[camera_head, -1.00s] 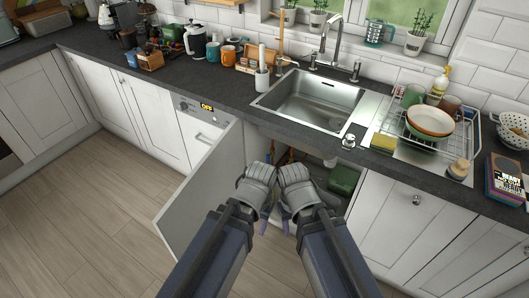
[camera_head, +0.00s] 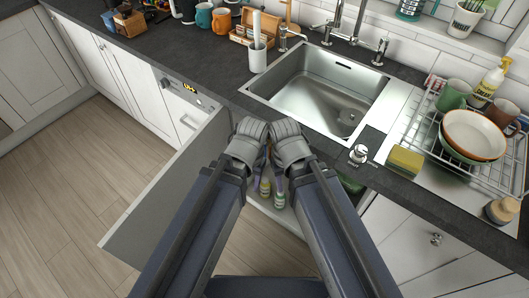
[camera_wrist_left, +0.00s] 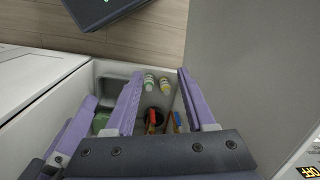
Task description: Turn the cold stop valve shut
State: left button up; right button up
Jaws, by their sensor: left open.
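The cold stop valve cannot be made out in either view; my arms and hands cover much of the cabinet opening under the sink. In the head view my left gripper (camera_head: 247,145) and my right gripper (camera_head: 290,148) are side by side at the opening, just below the worktop edge. In the left wrist view my left gripper (camera_wrist_left: 158,75) has its purple fingers spread, with nothing held between them. Another purple finger (camera_wrist_left: 75,130) shows to the left, apparently my right gripper's; its opening cannot be judged.
The open cabinet door (camera_head: 165,190) stands left of my arms. Small bottles (camera_wrist_left: 149,82) and a dark holder with red and yellow items (camera_wrist_left: 153,120) are inside the cabinet. The steel sink (camera_head: 320,95) is above. A dish rack (camera_head: 480,150) stands at right.

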pick_arm(q)
jog(key=w+a+f+t+h+b, duration=0.1)
jog(key=w+a+f+b, duration=0.15)
jog(key=f+b, duration=1.4)
jog(key=w+a+f+n+h+b, duration=0.1)
jog(key=w+f+b, duration=0.2)
jog(key=f+b, duration=1.4)
jog(key=w+a+f+t+h+b, duration=0.1)
jog(key=w+a+f+b, duration=0.1)
jog(key=f+b, duration=1.45)
jog(key=w+d+r+m+t+h+b, duration=0.15)
jog(key=w+d+m+t+h, duration=0.35)
jog(key=w, duration=0.6)
jog(key=w+r+t+h, duration=0.4)
jog(key=w+r+t, duration=0.4)
jog(key=w+r, duration=0.6)
jog(key=shift+n, duration=0.3)
jog(key=shift+w+d+r, duration=0.35)
jog(key=shift+w+d, duration=0.4)
jog(key=shift+d, duration=0.05)
jog(key=shift+w+d+r, duration=0.3)
jog(key=shift+w+d, duration=0.45)
jog(key=shift+d, duration=0.05)
jog(key=shift+w+d+r, duration=0.35)
jog(key=shift+w+d, duration=0.4)
jog(key=shift+d, duration=0.05)
